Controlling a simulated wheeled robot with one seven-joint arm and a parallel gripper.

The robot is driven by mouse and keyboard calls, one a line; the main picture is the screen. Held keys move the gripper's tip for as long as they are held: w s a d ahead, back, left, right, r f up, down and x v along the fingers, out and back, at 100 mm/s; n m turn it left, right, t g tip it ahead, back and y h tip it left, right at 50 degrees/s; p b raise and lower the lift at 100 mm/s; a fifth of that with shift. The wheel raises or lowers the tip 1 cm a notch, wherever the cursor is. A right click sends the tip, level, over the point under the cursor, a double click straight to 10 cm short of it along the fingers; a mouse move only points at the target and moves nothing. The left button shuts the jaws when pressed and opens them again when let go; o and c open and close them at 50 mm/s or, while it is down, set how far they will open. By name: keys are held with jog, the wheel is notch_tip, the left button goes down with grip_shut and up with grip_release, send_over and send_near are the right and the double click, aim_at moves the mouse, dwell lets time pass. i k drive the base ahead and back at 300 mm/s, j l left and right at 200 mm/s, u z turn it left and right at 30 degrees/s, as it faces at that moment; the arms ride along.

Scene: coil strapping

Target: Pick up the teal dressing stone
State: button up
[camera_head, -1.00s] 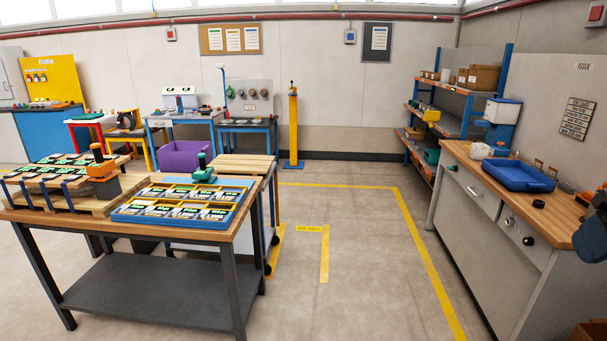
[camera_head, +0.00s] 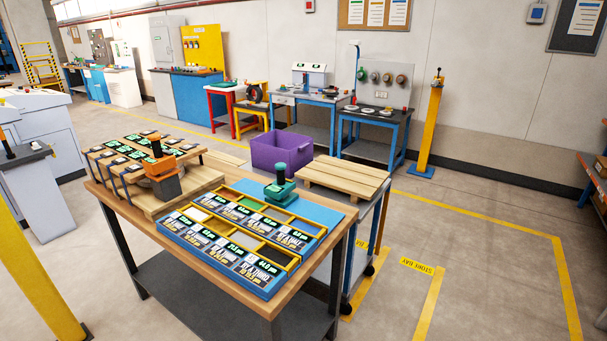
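No separate stone is clear at this size. A teal block with a dark upright knob (camera_head: 281,188) stands on the light blue mat (camera_head: 320,206) at the back right of the near wooden-topped table (camera_head: 118,200). I cannot tell whether it is the teal dressing stone. In front of it lies a blue tray (camera_head: 262,289) with yellow-edged compartments and several labelled cards; some compartments show plain green or grey insides. My gripper is not in view.
An orange tool with a dark knob (camera_head: 158,166) stands beside a slatted rack of dark pieces (camera_head: 125,158). Behind are a purple bin (camera_head: 281,151) and a wooden pallet (camera_head: 343,177). A yellow post (camera_head: 40,265) stands front left.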

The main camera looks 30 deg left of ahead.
aim_at(278, 190)
jog(key=i+u, duration=0.3)
jog(key=i+l+u, duration=0.25)
jog(key=i, duration=0.3)
jog(key=i+l+u, duration=0.4)
jog(key=i+u, duration=0.35)
jog(key=i+l+u, duration=0.15)
jog(key=u, duration=0.3)
jog(key=i+l+u, duration=0.65)
jog(key=l+u, duration=0.2)
jog(key=j, duration=0.1)
